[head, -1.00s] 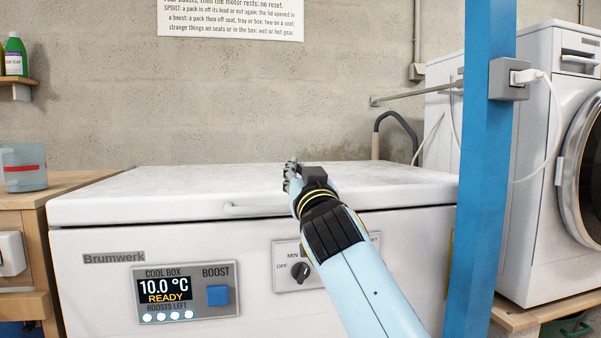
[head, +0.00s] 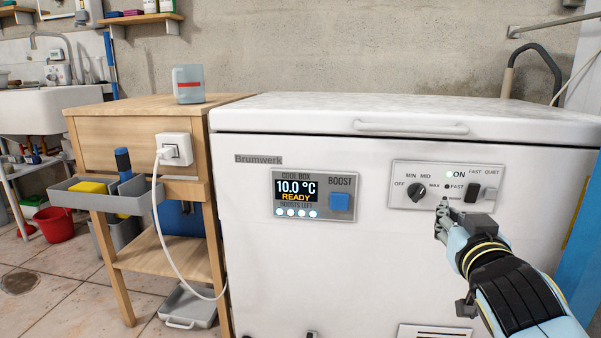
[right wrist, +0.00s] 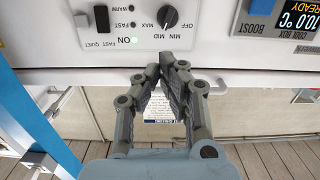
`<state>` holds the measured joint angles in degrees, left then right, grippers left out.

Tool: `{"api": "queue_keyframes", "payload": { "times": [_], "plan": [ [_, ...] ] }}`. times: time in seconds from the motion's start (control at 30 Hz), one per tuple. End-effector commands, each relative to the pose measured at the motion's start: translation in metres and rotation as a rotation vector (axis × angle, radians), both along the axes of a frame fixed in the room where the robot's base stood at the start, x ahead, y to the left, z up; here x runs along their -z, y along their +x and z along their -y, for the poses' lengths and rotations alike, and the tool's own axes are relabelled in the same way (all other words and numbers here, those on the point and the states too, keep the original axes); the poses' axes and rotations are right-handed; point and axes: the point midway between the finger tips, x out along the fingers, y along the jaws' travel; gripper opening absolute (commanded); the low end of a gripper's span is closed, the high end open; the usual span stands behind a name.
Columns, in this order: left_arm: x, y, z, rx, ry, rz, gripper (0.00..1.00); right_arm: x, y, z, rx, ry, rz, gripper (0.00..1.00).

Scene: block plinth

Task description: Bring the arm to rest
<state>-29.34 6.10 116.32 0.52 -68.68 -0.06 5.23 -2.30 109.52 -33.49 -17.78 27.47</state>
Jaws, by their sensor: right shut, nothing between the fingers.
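My right gripper (head: 442,222) is in front of the white cool box (head: 330,265), just below its right control panel. In the right wrist view the gripper (right wrist: 168,75) has its fingertips together with nothing between them; the panel appears upside down there. The cool box lid (head: 300,115) is closed. The display (head: 297,193) reads 10.0 °C, READY, with several lit dots under BOOSTS LEFT. The blue BOOST button (head: 340,201) is beside it. A black knob (head: 417,192), a lit ON lamp and a FAST/QUIET switch (head: 470,193) are on the panel. My left gripper is not in view.
A wooden bench (head: 110,130) stands left of the box, bearing a jug (head: 188,84) and a plugged socket (head: 174,150) with a hanging white cable. A grey tray holds a yellow sponge (head: 88,187). A blue post (head: 582,260) stands at the right edge. A sink is far left.

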Motion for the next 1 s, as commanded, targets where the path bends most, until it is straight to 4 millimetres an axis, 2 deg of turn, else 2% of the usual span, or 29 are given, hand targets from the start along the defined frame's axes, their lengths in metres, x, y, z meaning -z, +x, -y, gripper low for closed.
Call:
{"api": "queue_keyframes", "payload": {
  "times": [0.03,0.1,0.17,0.2,0.27,0.3,0.4,0.53,0.73,0.87,1.0],
  "plan": [
    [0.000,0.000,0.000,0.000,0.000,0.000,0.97,0.039,-0.026,0.006,0.008,0.004,-0.096,0.00],
    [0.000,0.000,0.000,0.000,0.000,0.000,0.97,0.085,-0.062,0.013,0.023,0.016,-0.229,0.00],
    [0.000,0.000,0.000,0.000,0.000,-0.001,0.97,0.122,-0.096,0.019,0.035,0.021,-0.348,0.00],
    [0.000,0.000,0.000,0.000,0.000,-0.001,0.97,0.145,-0.120,0.023,0.041,0.025,-0.429,0.00],
    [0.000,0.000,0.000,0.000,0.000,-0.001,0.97,0.177,-0.159,0.027,0.048,0.030,-0.555,0.00],
    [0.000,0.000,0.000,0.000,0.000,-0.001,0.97,0.195,-0.184,0.029,0.052,0.034,-0.634,0.00],
    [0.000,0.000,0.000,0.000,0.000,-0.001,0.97,0.229,-0.240,0.032,0.049,0.040,-0.810,0.00],
    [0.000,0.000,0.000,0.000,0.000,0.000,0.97,0.256,-0.299,0.031,0.035,0.050,-0.997,0.00],
    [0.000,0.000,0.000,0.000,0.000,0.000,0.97,0.276,-0.372,0.023,-0.029,0.067,-1.263,0.00],
    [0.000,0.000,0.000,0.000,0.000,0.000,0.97,0.280,-0.404,0.011,-0.123,0.054,-1.435,0.00],
    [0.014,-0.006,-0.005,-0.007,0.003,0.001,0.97,0.294,-0.407,0.017,-0.107,0.059,-1.419,0.00]
  ]
}}
